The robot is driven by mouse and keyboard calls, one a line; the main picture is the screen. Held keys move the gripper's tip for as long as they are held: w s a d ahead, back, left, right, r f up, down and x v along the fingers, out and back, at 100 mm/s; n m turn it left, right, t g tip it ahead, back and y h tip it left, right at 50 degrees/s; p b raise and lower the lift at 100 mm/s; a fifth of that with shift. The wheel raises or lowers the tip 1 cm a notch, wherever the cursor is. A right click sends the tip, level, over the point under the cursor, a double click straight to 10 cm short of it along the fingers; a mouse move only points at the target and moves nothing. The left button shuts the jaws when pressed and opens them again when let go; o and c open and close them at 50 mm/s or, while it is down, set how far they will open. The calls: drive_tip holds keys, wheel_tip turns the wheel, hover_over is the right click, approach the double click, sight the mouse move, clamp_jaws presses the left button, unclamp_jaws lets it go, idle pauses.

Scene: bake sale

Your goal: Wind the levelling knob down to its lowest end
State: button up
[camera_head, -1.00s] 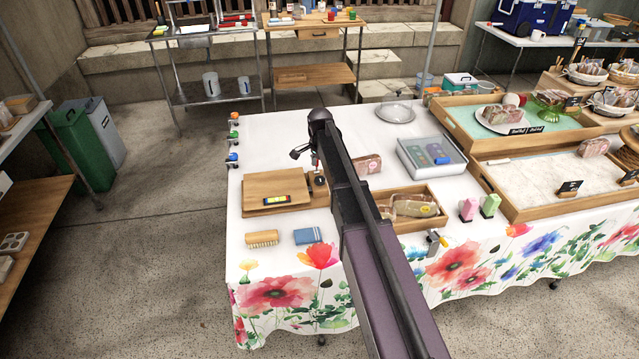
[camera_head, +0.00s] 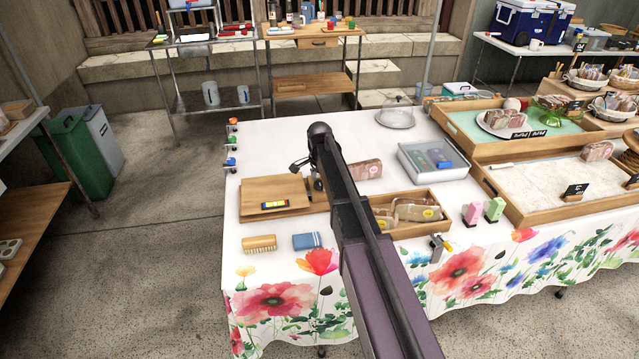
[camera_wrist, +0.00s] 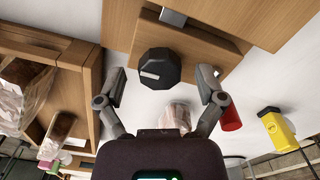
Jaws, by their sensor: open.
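The levelling knob (camera_wrist: 159,68) is a dark, many-sided knob with a small pale label, seen from close by in the wrist view. It is beside the edge of a wooden board (camera_wrist: 215,45). My gripper (camera_wrist: 159,80) is open, with one finger on each side of the knob and a visible gap to both. In the head view the wooden board (camera_head: 270,188) lies on the table with a small level with a yellow face (camera_head: 275,204) on it. My arm hides most of the knob there, so its height cannot be told.
A wooden tray of wrapped loaves (camera_head: 436,198) is right of my arm. A brush (camera_head: 259,242) and a blue cloth or book (camera_head: 307,240) lie in front of the board. Small coloured clamps or knobs (camera_head: 231,143) line the left table edge. The white tablecloth (camera_head: 275,145) behind the board is clear.

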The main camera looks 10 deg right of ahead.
drive_tip(key=c, duration=1.2)
drive_tip(key=shift+o, duration=0.2)
